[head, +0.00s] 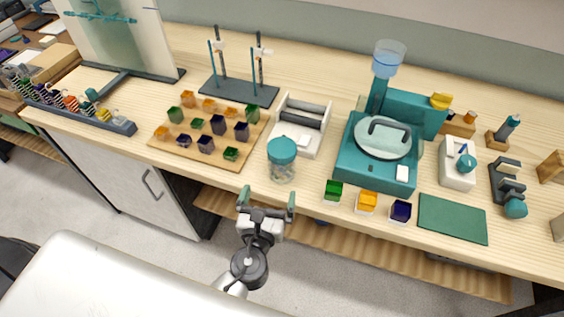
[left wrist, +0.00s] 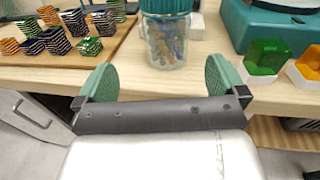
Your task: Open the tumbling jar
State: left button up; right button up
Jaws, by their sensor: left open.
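The tumbling jar (head: 281,165) is a clear jar with a teal lid (head: 282,150), standing upright near the front edge of the bench. The lid looks seated on the jar, and several coloured pieces show through the clear wall. In the left wrist view the jar (left wrist: 167,42) stands straight ahead, beyond the fingertips, with the top of its lid cut off. My left gripper (head: 266,202) is open and empty, in front of the bench edge and short of the jar. Its two green finger pads (left wrist: 162,82) are spread apart, not touching the jar. My right gripper is not in view.
A wooden board (head: 180,148) with several small coloured boxes lies left of the jar. A white tray-like holder (head: 300,125) stands behind it. A teal machine (head: 375,150) stands to the right, with green, orange and blue boxes (head: 367,202) before it. A green mat (head: 452,219) lies farther right.

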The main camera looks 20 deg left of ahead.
aim_at(278, 172)
pick_arm(q)
jog(key=shift+m, duration=0.4)
jog(key=w+p, duration=0.1)
jog(key=w, duration=0.5)
jog(key=shift+w, duration=0.35)
jog(key=w, duration=0.2)
jog(key=w+p, duration=0.1)
jog(key=w, duration=0.1)
jog(key=shift+w+a+f, duration=0.15)
jog(key=shift+f, duration=0.05)
jog(key=shift+c, duration=0.2)
